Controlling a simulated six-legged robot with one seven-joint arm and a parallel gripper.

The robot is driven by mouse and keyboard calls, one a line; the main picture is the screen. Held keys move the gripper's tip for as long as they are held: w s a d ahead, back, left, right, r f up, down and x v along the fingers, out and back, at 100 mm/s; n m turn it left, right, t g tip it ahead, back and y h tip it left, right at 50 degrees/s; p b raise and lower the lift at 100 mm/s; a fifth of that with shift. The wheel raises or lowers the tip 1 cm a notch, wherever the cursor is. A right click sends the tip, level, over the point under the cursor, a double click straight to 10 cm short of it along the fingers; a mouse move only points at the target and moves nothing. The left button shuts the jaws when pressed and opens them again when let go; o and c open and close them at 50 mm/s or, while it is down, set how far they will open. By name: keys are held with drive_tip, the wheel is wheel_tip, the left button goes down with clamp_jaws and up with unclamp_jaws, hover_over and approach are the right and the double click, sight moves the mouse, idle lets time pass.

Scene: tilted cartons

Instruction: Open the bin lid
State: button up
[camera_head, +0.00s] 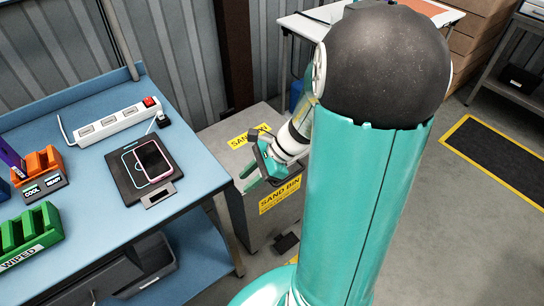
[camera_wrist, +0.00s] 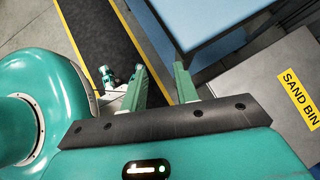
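The sand bin (camera_head: 238,208) is a grey metal box beside the blue bench, with yellow SAND BIN labels on its top and front. Its lid (camera_head: 218,131) looks flat and shut, though my arm hides much of it. A dark pedal-like part (camera_head: 286,242) is at the foot of its front. My gripper (camera_head: 255,176) appears over the bin's front left part in the head view; its exact height is unclear. In the wrist view my gripper (camera_wrist: 160,68) has its two green fingers apart with nothing between them. The bin (camera_wrist: 262,82) is to their right there.
The blue bench (camera_head: 90,237) stands left of the bin, holding a power strip (camera_head: 108,123), a phone (camera_head: 153,160) on a dark pad, and green and orange holders. A corrugated wall is behind. Open floor with a yellow-edged black mat (camera_head: 495,152) lies right.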

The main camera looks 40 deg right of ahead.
drive_tip(key=w+d+f+m+t+y, duration=0.1)
drive_tip(key=d+f+m+t, duration=0.3)
drive_tip(key=d+f+m, duration=0.4)
drive_tip(key=m+t+h, duration=0.8)
drive_tip(key=m, duration=1.6)
approach(289, 177)
drive_tip(key=x, duration=1)
drive_tip(key=shift+w+f, duration=0.1)
drive_tip(key=shift+f, duration=0.25)
clamp_jaws()
